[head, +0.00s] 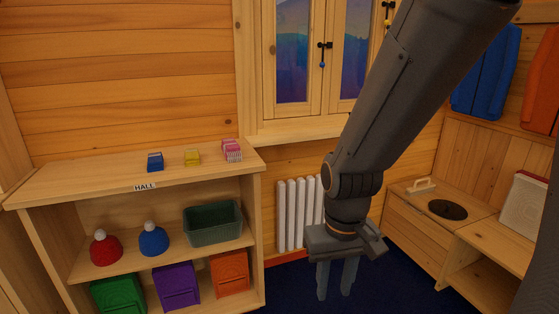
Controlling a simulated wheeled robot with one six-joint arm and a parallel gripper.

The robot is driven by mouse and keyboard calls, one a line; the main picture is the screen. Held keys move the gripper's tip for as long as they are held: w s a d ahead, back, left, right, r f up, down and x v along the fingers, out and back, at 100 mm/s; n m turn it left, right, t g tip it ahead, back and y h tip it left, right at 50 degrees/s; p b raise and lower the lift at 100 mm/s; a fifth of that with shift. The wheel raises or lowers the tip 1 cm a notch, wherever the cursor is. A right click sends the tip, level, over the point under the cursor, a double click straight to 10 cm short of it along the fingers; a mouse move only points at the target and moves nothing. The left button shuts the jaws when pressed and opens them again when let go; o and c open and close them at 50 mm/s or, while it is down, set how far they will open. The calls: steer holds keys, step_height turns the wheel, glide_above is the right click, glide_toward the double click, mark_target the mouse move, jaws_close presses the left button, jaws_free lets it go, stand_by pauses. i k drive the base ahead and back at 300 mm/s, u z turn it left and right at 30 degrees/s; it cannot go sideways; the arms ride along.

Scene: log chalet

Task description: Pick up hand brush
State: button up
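My gripper (335,293) hangs pointing down in the middle right of the head view, in front of the white radiator. Its two fingers are apart with nothing visible between them. No object is clearly recognisable as a hand brush. A small pale piece with a raised handle (422,186) lies on the wooden bench (404,205) at the right, beside a dark round opening; I cannot tell whether it is the brush. My gripper is left of it and apart from it.
The shelf unit (95,182) at the left bears small blue (155,162), yellow (192,158) and pink (232,150) items; below are two knit hats, a green basket (212,223) and coloured bins. The radiator (296,213) stands under the window. Dark blue floor lies open below my gripper.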

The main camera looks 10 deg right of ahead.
mark_target(416, 190)
steer(key=z, duration=0.6)
steer(key=i, duration=1.25)
steer(key=z, duration=0.8)
steer(key=i, duration=2.2)
steer(key=z, duration=0.15)
